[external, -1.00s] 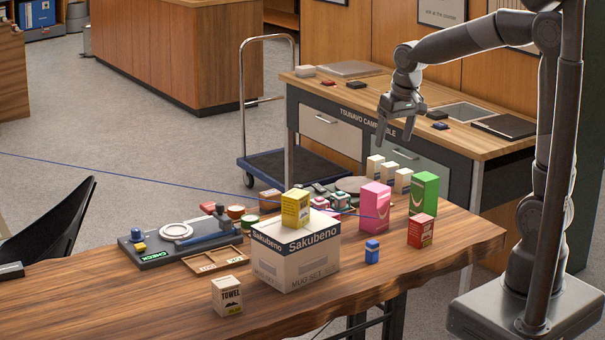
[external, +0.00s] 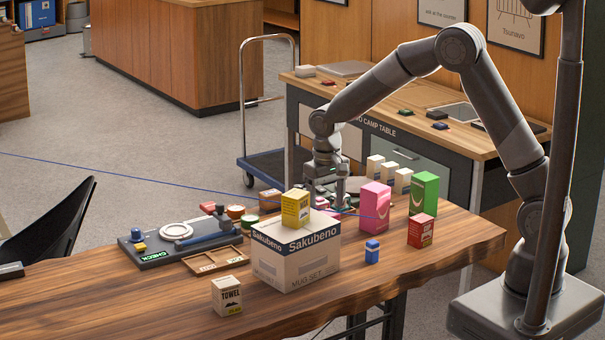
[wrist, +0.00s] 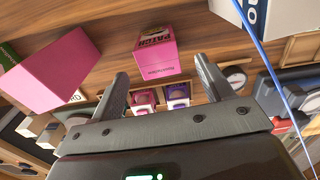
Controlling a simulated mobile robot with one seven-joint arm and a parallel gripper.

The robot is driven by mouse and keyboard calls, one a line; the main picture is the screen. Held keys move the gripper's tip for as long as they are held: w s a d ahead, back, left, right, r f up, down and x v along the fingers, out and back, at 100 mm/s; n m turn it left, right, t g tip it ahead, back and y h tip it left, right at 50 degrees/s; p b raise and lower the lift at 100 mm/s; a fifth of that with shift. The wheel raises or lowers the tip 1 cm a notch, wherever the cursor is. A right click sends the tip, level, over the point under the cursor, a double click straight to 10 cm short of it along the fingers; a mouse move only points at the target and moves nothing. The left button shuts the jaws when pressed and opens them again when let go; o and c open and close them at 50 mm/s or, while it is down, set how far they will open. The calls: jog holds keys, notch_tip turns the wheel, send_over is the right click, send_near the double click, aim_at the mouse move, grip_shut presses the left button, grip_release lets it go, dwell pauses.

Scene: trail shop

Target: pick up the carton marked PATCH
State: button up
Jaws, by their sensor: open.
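The PATCH carton is a small pink carton with a yellow and dark label (wrist: 160,55) in the wrist view. It stands on the wooden table, straight ahead between my fingers' lines. In the external view only a sliver of pink (external: 322,203) shows behind the mug box, probably this carton. My gripper (wrist: 160,68) is open, its two fingers spread to either side of the carton with nothing held. In the external view my gripper (external: 329,198) is low over the table, behind the mug box; its fingertips are partly hidden. I cannot tell whether they touch anything.
A larger pink box (wrist: 52,68) stands left of the carton. The Sakubeno mug box (external: 296,262) carries a yellow carton (external: 295,208). Small white cartons (external: 403,180) and a green box (external: 424,193) stand nearby. A thin blue line (external: 150,173) crosses the view.

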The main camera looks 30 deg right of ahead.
jog(key=shift+s+d+f, duration=0.1)
jog(key=shift+f, duration=3.5)
jog(key=shift+c, duration=0.4)
jog(key=c, duration=1.1)
